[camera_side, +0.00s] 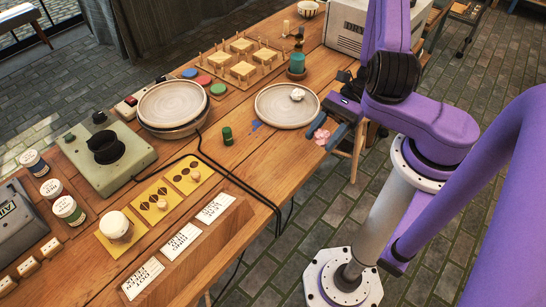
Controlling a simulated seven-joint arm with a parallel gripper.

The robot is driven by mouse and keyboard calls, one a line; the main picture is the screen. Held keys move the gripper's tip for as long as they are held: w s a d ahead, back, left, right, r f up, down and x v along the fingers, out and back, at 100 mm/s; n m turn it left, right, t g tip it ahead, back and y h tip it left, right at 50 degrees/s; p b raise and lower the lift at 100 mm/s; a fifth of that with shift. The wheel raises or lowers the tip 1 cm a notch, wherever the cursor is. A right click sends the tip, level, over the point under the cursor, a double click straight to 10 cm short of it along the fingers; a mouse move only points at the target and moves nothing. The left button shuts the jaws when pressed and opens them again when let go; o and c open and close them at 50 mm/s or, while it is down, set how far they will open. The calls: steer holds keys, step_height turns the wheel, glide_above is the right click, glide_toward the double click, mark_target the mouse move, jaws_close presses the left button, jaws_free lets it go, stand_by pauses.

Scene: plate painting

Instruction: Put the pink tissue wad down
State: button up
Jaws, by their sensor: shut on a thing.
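A pink tissue wad (321,136) is between the finger ends of my gripper (325,138), near the right edge of the wooden table. My gripper is shut on it, just right of a pale plate (273,115). A white crumpled wad (297,95) lies on the right part of that plate. I cannot tell how high the pink wad is above the table.
A stack of pale plates (172,104) stands at the middle left. A small green cylinder (227,136) stands in front of the single plate. Yellow stencil cards (155,201) and white text cards (181,242) lie nearer. A black cable (245,187) crosses the table. A teal candle-like cylinder (297,63) stands behind the plate.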

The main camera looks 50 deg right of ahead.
steer(key=shift+s+a+r+n+g, duration=0.15)
steer(key=shift+s+a+n+g, duration=0.15)
steer(key=shift+s+a+g, duration=0.1)
steer(key=shift+w+f, duration=1)
steer(key=shift+w, duration=1.15)
glide_above(273, 158)
steer(key=f, duration=0.7)
steer(key=shift+s+f, duration=0.15)
steer(key=shift+s, duration=0.15)
steer(key=shift+w+f, duration=0.15)
steer(key=shift+f, duration=0.8)
steer(key=shift+w+f, duration=0.15)
steer(key=shift+f, duration=0.75)
steer(key=o, duration=1)
steer(key=shift+f, duration=0.1)
